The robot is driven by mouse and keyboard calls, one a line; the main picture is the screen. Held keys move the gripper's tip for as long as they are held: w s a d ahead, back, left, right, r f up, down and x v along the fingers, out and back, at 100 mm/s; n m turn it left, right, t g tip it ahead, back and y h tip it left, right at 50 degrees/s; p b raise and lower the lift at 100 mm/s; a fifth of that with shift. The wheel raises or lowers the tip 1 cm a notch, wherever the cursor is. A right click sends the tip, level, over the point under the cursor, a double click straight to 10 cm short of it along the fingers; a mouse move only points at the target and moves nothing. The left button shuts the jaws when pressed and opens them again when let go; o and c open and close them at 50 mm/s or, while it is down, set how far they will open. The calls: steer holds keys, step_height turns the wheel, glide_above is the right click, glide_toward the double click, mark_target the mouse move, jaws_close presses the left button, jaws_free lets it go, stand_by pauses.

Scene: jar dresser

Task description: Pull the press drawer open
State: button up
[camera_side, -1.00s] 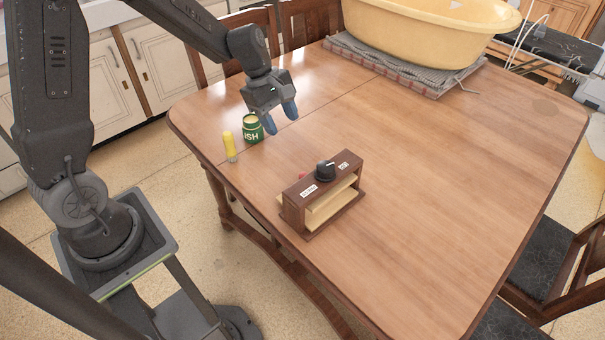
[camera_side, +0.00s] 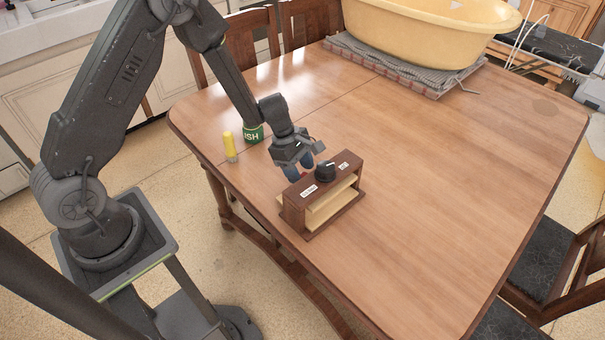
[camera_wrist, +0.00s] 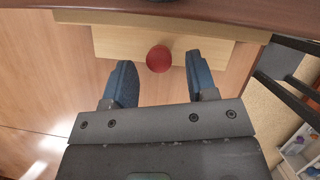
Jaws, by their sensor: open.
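The small brown wooden dresser (camera_side: 318,194) stands near the table's front left edge, with a black knob and white labels on top. In the wrist view, the pale drawer front (camera_wrist: 120,44) shows with a round red knob (camera_wrist: 159,59) on it. My gripper (camera_wrist: 160,80) is open, with a blue finger on each side of the red knob and a gap to both. In the side view my gripper (camera_side: 299,170) is at the dresser's far left side, and hides most of that face. I cannot tell whether the drawer is fully shut.
A green jar (camera_side: 253,134), partly behind my arm, and a yellow-topped shaker (camera_side: 230,147) stand left of my gripper. A yellow tub (camera_side: 430,30) sits on a cloth at the back. The table right of the dresser is clear.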

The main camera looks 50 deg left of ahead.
steer(key=shift+x, duration=1.05)
jaws_close()
